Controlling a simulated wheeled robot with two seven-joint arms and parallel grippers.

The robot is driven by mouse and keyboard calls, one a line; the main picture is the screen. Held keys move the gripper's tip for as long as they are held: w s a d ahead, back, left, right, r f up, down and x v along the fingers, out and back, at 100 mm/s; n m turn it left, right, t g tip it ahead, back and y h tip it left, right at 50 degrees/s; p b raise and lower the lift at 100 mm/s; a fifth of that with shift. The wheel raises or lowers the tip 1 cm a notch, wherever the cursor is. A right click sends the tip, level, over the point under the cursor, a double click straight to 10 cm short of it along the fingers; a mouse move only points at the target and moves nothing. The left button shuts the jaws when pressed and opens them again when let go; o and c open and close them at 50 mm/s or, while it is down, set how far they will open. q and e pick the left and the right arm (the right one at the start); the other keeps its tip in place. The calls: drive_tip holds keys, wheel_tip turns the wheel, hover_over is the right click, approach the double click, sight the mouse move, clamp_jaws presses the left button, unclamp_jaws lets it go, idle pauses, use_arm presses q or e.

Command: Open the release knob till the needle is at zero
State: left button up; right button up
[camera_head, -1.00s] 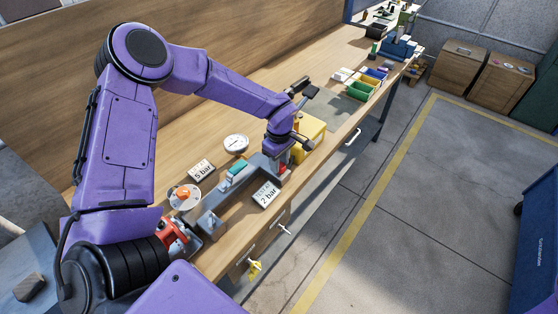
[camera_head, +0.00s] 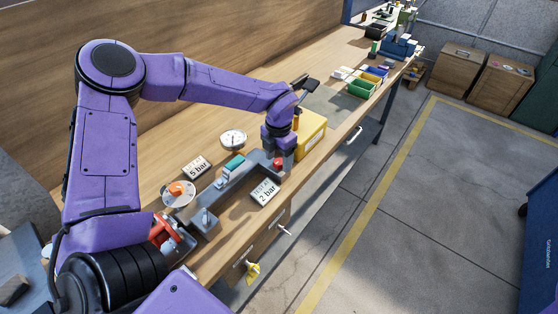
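A grey test rig (camera_head: 232,189) lies on the wooden bench with a teal block (camera_head: 234,164) on it. A red knob (camera_head: 279,163) stands at its far end. My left gripper (camera_head: 278,157) points down right at this knob, with its wrist above; the fingers are small and partly hidden, so I cannot tell whether they touch it. A round white gauge (camera_head: 233,139) stands behind the rig; its needle is too small to read. An orange knob on a pale disc (camera_head: 177,190) is at the near end. My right gripper is out of view.
Signs read "5 bar" (camera_head: 197,167) and "TEST AT 2 bar" (camera_head: 265,192). A yellow box (camera_head: 312,130) stands close beyond my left gripper. Coloured bins (camera_head: 361,88) are farther along the bench. A yellow tag (camera_head: 252,271) hangs at the bench's front. Open floor lies right.

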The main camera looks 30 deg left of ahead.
use_arm(q)
drive_tip(key=shift+r, duration=0.15)
wheel_tip(320, 180, up, 6)
drive_tip(key=p, duration=0.5)
drive_tip(key=shift+r, duration=0.1)
wheel_tip(320, 180, up, 10)
drive_tip(key=b, duration=0.2)
drive_tip(key=shift+r, duration=0.15)
